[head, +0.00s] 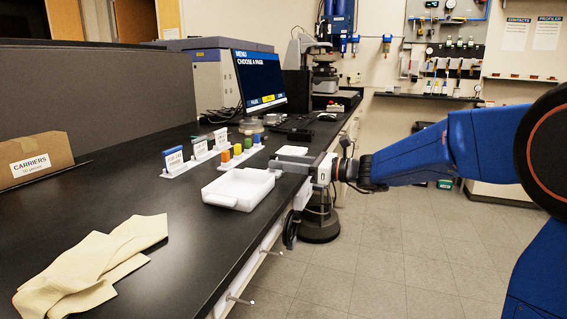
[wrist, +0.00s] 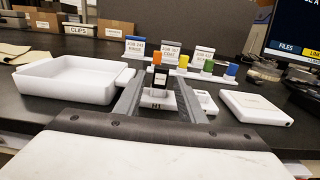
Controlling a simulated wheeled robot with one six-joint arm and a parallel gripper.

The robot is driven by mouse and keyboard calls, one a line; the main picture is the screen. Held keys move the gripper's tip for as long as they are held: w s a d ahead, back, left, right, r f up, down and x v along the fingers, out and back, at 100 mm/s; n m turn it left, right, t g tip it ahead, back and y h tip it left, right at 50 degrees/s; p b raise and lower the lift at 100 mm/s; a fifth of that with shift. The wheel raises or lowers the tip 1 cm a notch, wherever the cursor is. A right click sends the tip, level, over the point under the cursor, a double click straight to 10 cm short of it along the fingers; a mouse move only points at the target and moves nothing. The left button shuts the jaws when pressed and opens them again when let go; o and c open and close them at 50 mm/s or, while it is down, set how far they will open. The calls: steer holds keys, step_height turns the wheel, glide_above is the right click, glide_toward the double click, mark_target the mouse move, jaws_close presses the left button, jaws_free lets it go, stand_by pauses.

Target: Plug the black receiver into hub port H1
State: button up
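In the wrist view the black receiver (wrist: 160,79), a small upright black stick with a pale mark, stands between the fingers of my gripper (wrist: 157,85). A gap shows on each side of it, so the fingers look open and not touching it. The receiver rises from a white block, the hub (wrist: 158,98), with the label H1 in front. I cannot tell how deep it sits in the port. In the head view my gripper (head: 279,164) reaches left over the bench edge; the receiver and hub cannot be made out there.
A white tray (head: 229,203) lies beside my gripper. A flat white box (wrist: 256,107) is on the other side. Behind stand job cards and a row of coloured blocks (head: 237,155). A monitor (head: 259,80) is farther back. A cloth (head: 92,262) lies at front left.

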steer(key=shift+c, duration=0.5)
steer(key=shift+v, duration=3.5)
steer(key=shift+r, duration=0.1)
steer(key=v, duration=1.7)
steer(key=s+a+f+n+g+h, duration=0.2)
steer(key=s+f+n+h, duration=0.3)
steer(key=s, duration=0.4)
steer(key=s+a+f+n+g+h, duration=0.25)
steer(key=s+f+n, duration=0.25)
steer(key=s+f, duration=0.3)
steer(key=s+d+f+n+t+h, duration=0.3)
steer(key=s+d+f+n+h, duration=0.4)
steer(key=s+d+n+h, duration=0.2)
steer(key=s+d+n, duration=0.2)
steer(key=s+n, duration=0.1)
steer(key=s, duration=0.1)
steer(key=shift+s+d, duration=0.25)
steer(key=shift+d, duration=0.1)
